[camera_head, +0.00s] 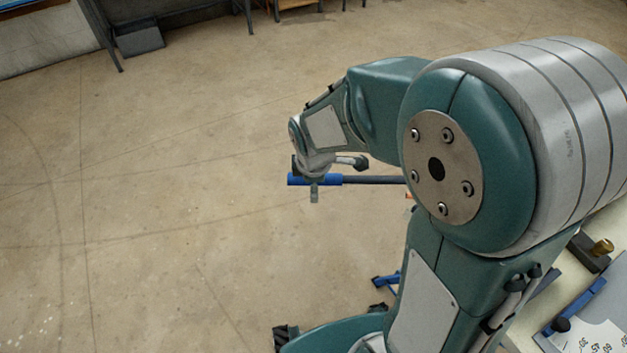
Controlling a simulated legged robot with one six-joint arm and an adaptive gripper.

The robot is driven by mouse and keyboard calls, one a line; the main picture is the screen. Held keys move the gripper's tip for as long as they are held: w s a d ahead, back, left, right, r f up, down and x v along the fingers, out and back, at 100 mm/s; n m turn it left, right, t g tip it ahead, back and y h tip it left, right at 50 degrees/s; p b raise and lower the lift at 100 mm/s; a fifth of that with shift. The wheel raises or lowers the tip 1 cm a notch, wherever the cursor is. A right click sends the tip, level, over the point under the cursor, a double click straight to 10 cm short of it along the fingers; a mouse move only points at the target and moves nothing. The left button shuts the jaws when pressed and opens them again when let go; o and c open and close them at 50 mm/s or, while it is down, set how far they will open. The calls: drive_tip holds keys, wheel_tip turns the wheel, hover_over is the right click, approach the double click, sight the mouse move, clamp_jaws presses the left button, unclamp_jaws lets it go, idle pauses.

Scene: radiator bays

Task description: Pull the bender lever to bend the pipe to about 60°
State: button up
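The bender lever is a dark bar with a blue grip (333,180), lying nearly level in the picture left of my arm. My gripper (314,191) is at the blue grip, with a finger reaching below it. It looks shut on the grip, but the fingers are small and partly hidden. The lever's right end goes behind my arm. At the lower right is a white angle scale (603,340) with printed numbers, including 30, 45 and 60. The pipe and most of the bender are hidden, so the bend angle cannot be read.
A light bench top (548,318) is at the lower right, with a dark block bearing a brass knob (602,247) and a blue bar (577,306). A small blue frame (385,281) shows beside my arm. Open concrete floor (170,200) fills the left.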

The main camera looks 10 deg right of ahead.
wheel_tip(320, 180, up, 12)
drive_tip(key=s, duration=0.2)
drive_tip(key=shift+a+f, duration=0.15)
drive_tip(key=shift+a, duration=0.1)
drive_tip(key=shift+s, duration=0.1)
